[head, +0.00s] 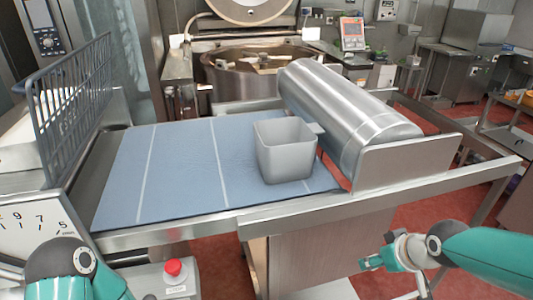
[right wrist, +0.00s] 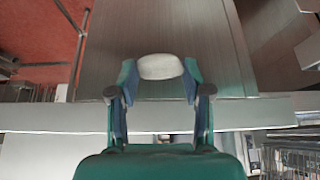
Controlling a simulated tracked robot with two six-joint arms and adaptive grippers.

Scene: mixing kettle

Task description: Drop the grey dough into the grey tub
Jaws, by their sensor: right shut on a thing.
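The grey tub (head: 286,155), a square open container with a small handle, stands upright on the blue belt, left of the steel roller housing. My right gripper (head: 371,263) is low at the front right in the head view, below the belt frame's front edge and apart from the tub. In the right wrist view, it is shut on a pale rounded lump, the grey dough (right wrist: 161,66), held between the fingertips. I cannot make out the dough clearly in the head view. My left arm shows at the lower left, but its gripper is out of view.
The blue belt (head: 180,170) is clear left of the tub. A steel roller housing (head: 345,110) bounds it on the right, a wire guard (head: 75,105) on the left. A metal frame edge (head: 270,213) runs along the front. A mixing kettle (head: 255,72) stands behind.

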